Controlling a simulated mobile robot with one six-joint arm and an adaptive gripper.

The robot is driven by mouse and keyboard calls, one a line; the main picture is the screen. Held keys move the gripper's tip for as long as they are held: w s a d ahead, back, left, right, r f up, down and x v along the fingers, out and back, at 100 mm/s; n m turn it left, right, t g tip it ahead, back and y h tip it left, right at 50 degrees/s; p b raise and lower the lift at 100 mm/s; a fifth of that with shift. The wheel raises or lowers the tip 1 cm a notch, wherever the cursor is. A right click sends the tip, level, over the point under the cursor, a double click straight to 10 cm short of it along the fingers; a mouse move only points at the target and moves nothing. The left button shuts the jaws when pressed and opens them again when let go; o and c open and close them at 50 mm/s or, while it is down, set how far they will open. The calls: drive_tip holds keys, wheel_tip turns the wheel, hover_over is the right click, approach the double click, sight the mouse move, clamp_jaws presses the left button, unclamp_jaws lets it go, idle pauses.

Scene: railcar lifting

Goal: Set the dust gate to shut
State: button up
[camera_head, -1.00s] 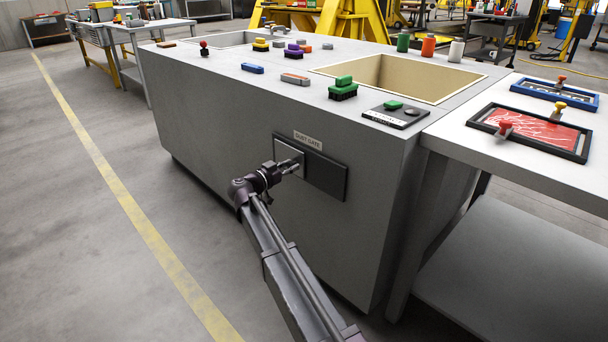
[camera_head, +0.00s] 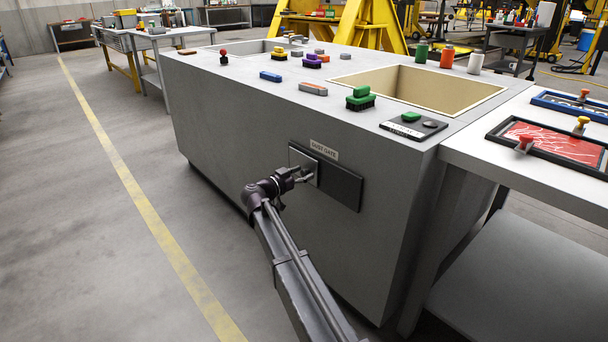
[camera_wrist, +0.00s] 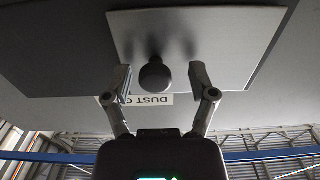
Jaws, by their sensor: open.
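The dust gate is a light grey plate (camera_head: 304,158) at the left end of a dark panel (camera_head: 345,189) on the front of the grey bench. A "DUST GATE" label (camera_head: 324,150) sits above it. In the wrist view the light plate (camera_wrist: 225,45) carries a round dark knob (camera_wrist: 155,76), and the label (camera_wrist: 152,100) appears upside down. My gripper (camera_head: 309,177) is at the plate, its fingers open. In the wrist view its fingers (camera_wrist: 161,80) stand on either side of the knob, with visible gaps on both sides.
The bench top holds several coloured brushes and blocks, a square bin opening (camera_head: 420,85) and a panel with a green button (camera_head: 411,117). A side table (camera_head: 500,158) with framed trays adjoins at right. Open floor (camera_head: 90,230) lies to the left.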

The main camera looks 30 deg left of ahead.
drive_tip(key=v, duration=1.2)
drive_tip(key=shift+s, duration=0.1)
idle(0.5)
